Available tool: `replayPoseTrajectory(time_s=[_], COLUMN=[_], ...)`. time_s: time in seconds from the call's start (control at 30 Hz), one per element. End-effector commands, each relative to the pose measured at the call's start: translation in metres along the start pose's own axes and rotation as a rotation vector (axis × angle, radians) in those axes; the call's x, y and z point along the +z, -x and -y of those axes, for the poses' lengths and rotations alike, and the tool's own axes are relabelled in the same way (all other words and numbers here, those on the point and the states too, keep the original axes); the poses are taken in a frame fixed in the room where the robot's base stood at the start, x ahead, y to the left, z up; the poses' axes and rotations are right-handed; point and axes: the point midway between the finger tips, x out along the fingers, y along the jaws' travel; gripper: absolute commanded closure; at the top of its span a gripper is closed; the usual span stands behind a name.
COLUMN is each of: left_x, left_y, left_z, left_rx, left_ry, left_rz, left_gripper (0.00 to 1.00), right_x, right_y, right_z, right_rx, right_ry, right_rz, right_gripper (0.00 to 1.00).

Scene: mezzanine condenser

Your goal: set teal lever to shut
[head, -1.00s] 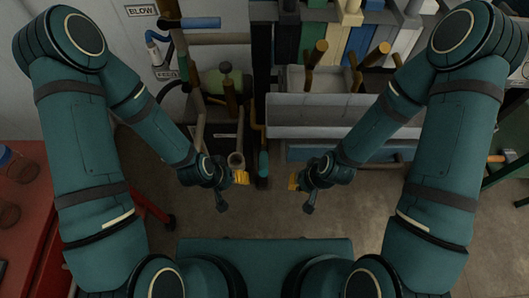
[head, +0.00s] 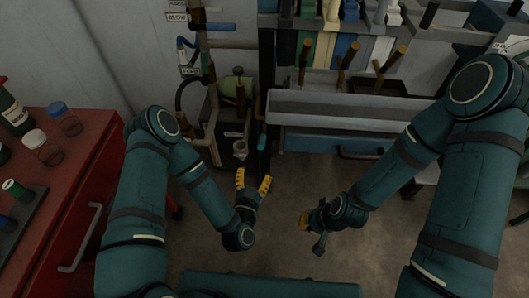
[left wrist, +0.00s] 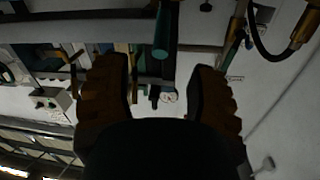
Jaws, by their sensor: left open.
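A teal lever handle (head: 262,141) hangs at the lower front of the dark upright by the pipework in the head view. In the left wrist view a teal rod (left wrist: 162,33), likely the same handle, shows beyond the gap between the fingers. My left gripper (head: 252,180) is open and empty, its yellow fingers pointing toward the pipework just below the handle, apart from it; its fingers also show in the left wrist view (left wrist: 158,72). My right gripper (head: 305,221) is lower right, seen side-on; its finger gap is unclear. The lever's pivot is unclear.
A blue lever (head: 222,27) and pipes with labels are on the wall at upper left. A grey trough (head: 350,108) stands right of the upright. A red cabinet (head: 95,165) with jars is at left. The floor (head: 285,185) between my grippers is clear.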

Motion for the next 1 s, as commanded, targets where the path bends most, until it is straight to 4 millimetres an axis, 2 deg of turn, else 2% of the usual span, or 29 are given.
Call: replayPoseTrajectory(time_s=[0.13, 0.27, 0.7, 1.0], left_x=[-0.003, -0.003, -0.004, -0.005], left_y=[-0.002, -0.016, -0.100, -0.133], left_z=[0.002, 0.003, 0.005, 0.005], left_rx=[-0.024, -0.026, -0.026, -0.023], left_ry=[-0.009, -0.010, -0.008, -0.008], left_rz=[-0.024, -0.026, -0.025, -0.023], left_gripper=[0.43, 0.43, 0.43, 0.43], right_x=[0.000, 0.000, -0.002, -0.002], right_y=[0.000, -0.002, -0.014, -0.019], right_z=[0.000, -0.001, -0.005, -0.007], right_rx=[0.000, 0.000, 0.000, 0.000], right_ry=[0.000, 0.001, 0.001, 0.002], right_rz=[0.000, -0.001, -0.007, -0.010], right_gripper=[1.00, 1.00, 1.00, 1.00])
